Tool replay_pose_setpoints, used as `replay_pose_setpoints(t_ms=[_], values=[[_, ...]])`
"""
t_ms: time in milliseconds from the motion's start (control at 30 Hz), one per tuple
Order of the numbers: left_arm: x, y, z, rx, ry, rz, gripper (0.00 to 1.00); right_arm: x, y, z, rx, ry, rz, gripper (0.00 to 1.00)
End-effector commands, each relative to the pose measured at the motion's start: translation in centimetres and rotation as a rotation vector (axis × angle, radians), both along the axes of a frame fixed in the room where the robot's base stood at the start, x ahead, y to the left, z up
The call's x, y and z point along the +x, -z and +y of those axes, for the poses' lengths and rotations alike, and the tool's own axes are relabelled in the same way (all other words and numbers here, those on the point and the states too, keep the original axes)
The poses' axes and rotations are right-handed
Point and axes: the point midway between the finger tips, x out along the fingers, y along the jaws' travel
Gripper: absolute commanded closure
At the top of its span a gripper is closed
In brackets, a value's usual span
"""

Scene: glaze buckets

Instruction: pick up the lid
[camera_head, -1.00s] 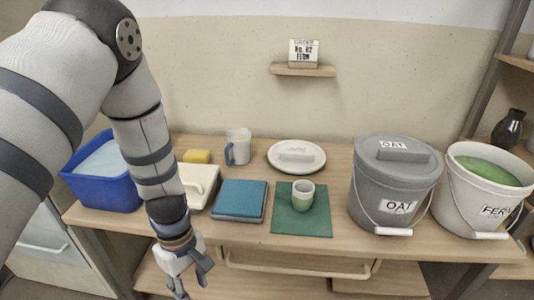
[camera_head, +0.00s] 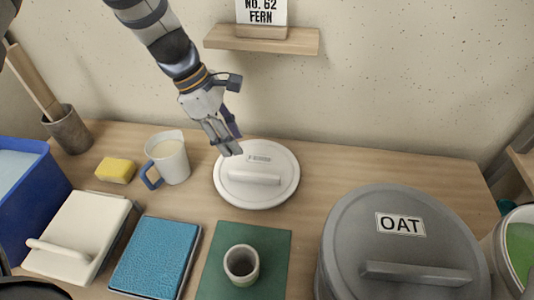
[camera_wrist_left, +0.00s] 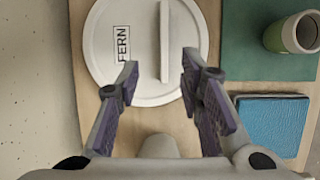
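The white round lid (camera_head: 228,193) lies on the table in front of the wall, with a bar handle and a small label. In the left wrist view the lid (camera_wrist_left: 112,75) reads FERN, and its handle runs lengthwise between the finger lines. My left gripper (camera_head: 232,146) is above the lid's back left edge, apart from the handle. In the wrist view my left gripper (camera_wrist_left: 160,76) is open and empty, its fingertips on either side of the handle's near end. My right gripper is not in view.
A grey OAT bucket (camera_head: 345,235) and a FERN bucket (camera_head: 522,250) stand right. A white mug (camera_head: 172,160), yellow sponge (camera_head: 116,170), blue pad (camera_head: 155,257) and small cup (camera_head: 241,266) on a green mat (camera_head: 275,245) surround the lid. A wall shelf (camera_head: 290,40) is above.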

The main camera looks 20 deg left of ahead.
Motion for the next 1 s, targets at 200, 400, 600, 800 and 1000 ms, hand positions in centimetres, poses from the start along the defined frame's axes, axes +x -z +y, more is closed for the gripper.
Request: replay_pose_setpoints(t_ms=[200,400,600,800,1000], values=[[0.3,4.9,-1.7,-0.001,-0.002,0.012,0.66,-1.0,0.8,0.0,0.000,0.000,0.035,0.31],[0.6,7.6,-2.9,-0.001,-0.001,0.010,0.66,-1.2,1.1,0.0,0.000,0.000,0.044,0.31],[1.0,10.3,-4.0,0.000,-0.001,0.007,0.66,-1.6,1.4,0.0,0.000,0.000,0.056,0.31],[1.1,10.3,-4.1,0.001,-0.001,0.003,0.66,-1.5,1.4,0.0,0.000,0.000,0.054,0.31],[1.1,10.3,-4.1,0.001,-0.002,0.003,0.66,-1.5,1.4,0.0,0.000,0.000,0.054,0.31]])
